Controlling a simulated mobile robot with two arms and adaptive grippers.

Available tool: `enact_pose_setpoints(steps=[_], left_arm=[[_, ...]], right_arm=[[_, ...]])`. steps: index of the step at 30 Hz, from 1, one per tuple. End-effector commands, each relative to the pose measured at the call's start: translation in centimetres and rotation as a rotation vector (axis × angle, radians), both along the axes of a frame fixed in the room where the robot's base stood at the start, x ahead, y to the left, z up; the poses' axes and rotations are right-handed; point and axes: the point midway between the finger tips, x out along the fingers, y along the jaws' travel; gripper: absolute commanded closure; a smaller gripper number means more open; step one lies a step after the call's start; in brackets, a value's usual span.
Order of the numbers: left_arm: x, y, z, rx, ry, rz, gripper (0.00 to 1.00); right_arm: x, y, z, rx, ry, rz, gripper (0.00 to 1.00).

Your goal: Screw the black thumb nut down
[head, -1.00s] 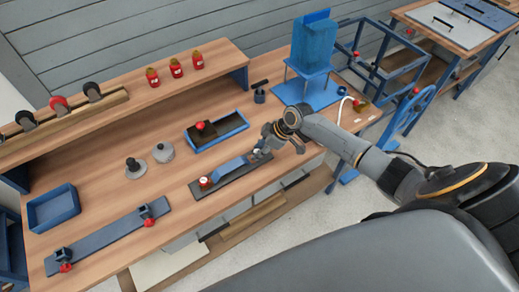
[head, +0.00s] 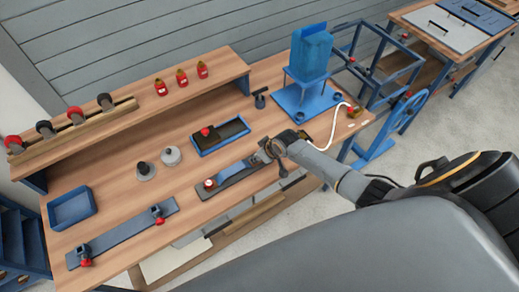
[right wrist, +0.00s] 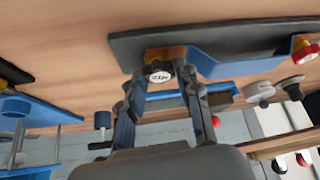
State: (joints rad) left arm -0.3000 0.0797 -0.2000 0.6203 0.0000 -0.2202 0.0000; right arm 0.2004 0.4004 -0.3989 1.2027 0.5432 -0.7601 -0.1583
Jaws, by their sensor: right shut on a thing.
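The black thumb nut (right wrist: 159,73), with a pale lettered cap, sits between the fingertips of my right gripper (right wrist: 160,68) in the right wrist view. The gripper is shut on it. The nut is at one end of a dark base plate (right wrist: 135,47), by an orange-brown part and a blue bar (right wrist: 235,60). In the head view my right gripper (head: 268,151) is over the right end of this plate and hides the nut. A red knob (head: 210,183) is at the plate's left end. My left gripper is not in view.
A blue tray (head: 240,138) holding a dark part with a red knob lies behind the plate. Two round weights (head: 170,156) stand to the left. A long blue bar with clamps (head: 120,233) lies front left. A blue machine (head: 306,75) stands at the right.

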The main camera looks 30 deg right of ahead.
Motion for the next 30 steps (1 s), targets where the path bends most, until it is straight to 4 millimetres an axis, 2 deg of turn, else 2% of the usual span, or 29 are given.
enact_pose_setpoints(steps=[9,10,13,20,21,24,30], left_arm=[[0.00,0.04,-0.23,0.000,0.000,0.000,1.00],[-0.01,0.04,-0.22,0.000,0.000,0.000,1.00],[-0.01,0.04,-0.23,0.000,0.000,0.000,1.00],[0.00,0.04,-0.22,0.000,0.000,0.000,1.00],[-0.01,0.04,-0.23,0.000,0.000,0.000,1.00],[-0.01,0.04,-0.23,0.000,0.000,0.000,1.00],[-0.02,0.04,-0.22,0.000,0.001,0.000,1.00]], right_arm=[[0.27,0.70,0.12,0.009,-0.007,-0.368,0.99],[0.29,0.33,0.16,0.004,-0.008,-0.359,0.61],[0.28,0.29,0.14,0.003,-0.007,-0.353,0.40],[0.15,0.30,0.03,0.002,-0.003,-0.351,0.40],[0.12,0.29,0.02,0.001,-0.002,-0.351,0.39],[0.09,0.31,-0.01,0.001,-0.001,-0.350,0.21],[0.07,0.35,-0.03,0.002,-0.001,-0.349,0.21]])
